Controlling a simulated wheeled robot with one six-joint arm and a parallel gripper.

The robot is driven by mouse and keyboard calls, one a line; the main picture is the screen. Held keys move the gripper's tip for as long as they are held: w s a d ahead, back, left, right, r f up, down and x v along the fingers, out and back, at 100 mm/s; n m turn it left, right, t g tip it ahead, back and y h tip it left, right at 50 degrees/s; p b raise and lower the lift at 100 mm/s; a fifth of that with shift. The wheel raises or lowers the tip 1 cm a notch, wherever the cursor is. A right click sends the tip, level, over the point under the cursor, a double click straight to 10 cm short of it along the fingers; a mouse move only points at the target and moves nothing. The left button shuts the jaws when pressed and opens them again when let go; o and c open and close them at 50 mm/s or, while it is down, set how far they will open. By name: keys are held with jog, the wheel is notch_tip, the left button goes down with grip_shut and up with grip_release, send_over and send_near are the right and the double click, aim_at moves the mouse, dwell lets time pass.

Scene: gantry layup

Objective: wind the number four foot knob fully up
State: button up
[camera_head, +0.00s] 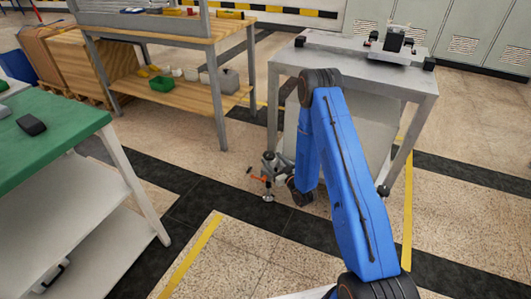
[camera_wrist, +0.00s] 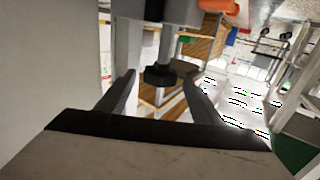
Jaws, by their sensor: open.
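In the wrist view a dark round knob (camera_wrist: 161,75) sits on a grey stem. My gripper (camera_wrist: 158,80) is open, with one finger on each side of the knob and visible gaps on both sides. No number is readable on the foot. In the head view my gripper is small and partly hidden.
The grey table (camera_head: 425,85) carries a metal fixture (camera_head: 393,45). A green-topped bench (camera_head: 60,125) stands at left, and a wooden workbench (camera_head: 165,32) with bins on its lower shelf stands behind. Floor with dark strips and yellow lines is clear in front of the foot.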

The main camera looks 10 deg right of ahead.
jog(key=x, duration=0.7)
jog(key=shift+w+a+f, duration=0.1)
jog(key=shift+w, duration=0.15)
jog(key=c, duration=1)
